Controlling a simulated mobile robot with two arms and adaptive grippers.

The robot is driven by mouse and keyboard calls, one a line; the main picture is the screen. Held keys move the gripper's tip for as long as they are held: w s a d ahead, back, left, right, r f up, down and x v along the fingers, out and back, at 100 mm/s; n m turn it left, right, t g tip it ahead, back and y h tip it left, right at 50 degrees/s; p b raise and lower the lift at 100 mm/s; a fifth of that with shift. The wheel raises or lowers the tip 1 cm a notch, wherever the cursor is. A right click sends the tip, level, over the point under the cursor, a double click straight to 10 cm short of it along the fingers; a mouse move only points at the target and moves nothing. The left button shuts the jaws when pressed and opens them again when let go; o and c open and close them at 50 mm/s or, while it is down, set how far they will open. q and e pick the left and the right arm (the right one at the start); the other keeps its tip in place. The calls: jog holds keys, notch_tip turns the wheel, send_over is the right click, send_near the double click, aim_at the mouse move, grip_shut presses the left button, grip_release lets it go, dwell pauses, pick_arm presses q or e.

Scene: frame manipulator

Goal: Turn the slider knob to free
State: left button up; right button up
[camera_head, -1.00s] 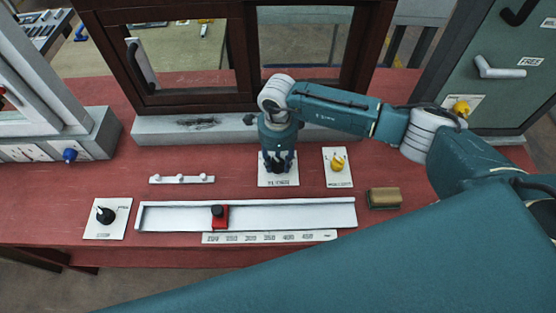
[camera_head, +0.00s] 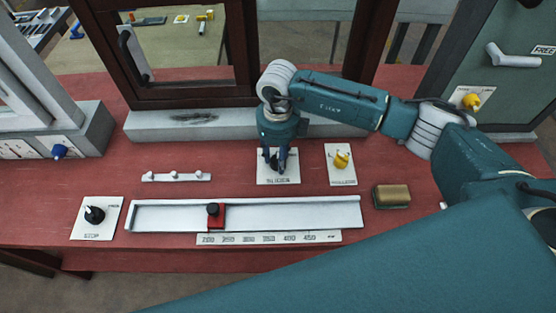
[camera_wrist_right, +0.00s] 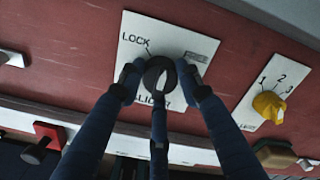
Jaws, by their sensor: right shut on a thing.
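The slider knob (camera_wrist_right: 160,77) is a black round knob with a pale pointer mark. It sits on a white plate (camera_wrist_right: 196,62) reading LOCK at upper left and SLIDER below, partly covered. The label at the upper right is too blurred to read. My right gripper (camera_wrist_right: 160,80) is shut on the knob, its blue fingers with dark tips around it. In the head view, my right gripper (camera_head: 275,160) points down at the same plate (camera_head: 290,179). The knob is mostly hidden there. My left gripper is not in view.
A yellow knob (camera_head: 341,160) on its own plate is close right of the gripper. A white rail with a red slider (camera_head: 216,216) lies in front, a black STOP knob (camera_head: 95,215) at left. A brown block (camera_head: 391,196) lies right. A grey sill (camera_head: 160,122) stands behind.

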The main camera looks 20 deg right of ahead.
jog(key=m+b, duration=0.2)
jog(key=m, duration=0.2)
jog(key=shift+w+m, duration=0.1)
jog(key=shift+m, duration=0.2)
jog(key=m+b, duration=0.1)
jog(key=m, duration=0.3)
jog(key=shift+r+m, duration=0.1)
jog(key=shift+m, duration=0.2)
jog(key=o, duration=1.2)
jog(key=shift+c, duration=0.2)
jog(key=shift+r, duration=0.15)
notch_tip(320, 180, up, 12)
jog(key=shift+f, duration=0.2)
